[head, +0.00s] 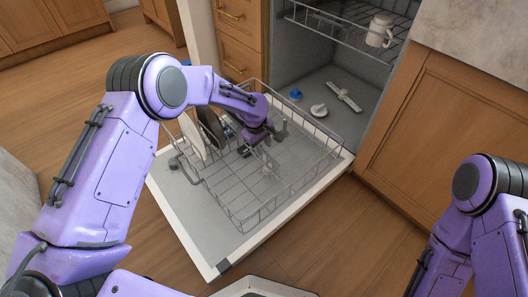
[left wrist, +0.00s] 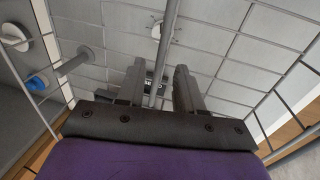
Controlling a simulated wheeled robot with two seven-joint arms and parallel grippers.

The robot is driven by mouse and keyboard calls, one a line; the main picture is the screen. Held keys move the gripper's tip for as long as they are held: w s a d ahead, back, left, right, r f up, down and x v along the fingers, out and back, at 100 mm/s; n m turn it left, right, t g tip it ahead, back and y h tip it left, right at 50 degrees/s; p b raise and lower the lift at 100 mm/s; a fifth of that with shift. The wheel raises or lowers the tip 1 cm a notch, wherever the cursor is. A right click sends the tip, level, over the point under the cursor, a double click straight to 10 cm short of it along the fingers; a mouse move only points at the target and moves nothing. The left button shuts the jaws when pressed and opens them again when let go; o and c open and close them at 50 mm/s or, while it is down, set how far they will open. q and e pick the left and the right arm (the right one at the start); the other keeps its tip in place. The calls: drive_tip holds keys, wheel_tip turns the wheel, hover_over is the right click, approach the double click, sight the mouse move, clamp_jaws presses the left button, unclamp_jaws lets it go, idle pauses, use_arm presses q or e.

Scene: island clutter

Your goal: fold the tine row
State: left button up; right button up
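My left gripper (head: 270,136) reaches down into the pulled-out lower dishwasher rack (head: 242,217). In the left wrist view its two fingers (left wrist: 160,88) are apart, with a thin grey rod (left wrist: 166,48) running between them. The rod looks like part of the tine row; I cannot tell whether a finger touches it. In the head view the tine row is mostly hidden behind my gripper, and its tilt is unclear. My right arm shows at the lower right of the head view, but its gripper is out of view.
Plates, one white (head: 192,136) and one dark (head: 211,127), stand at the rack's left side. The rack rests over the open door (head: 208,258). A white mug (head: 379,30) is in the upper rack. The rack's front and right are empty.

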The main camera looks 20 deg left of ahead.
use_arm(q)
drive_tip(key=shift+w+d+f, duration=0.1)
drive_tip(key=shift+w+f, duration=0.1)
drive_tip(key=shift+f, duration=0.65)
clamp_jaws()
idle(0.8)
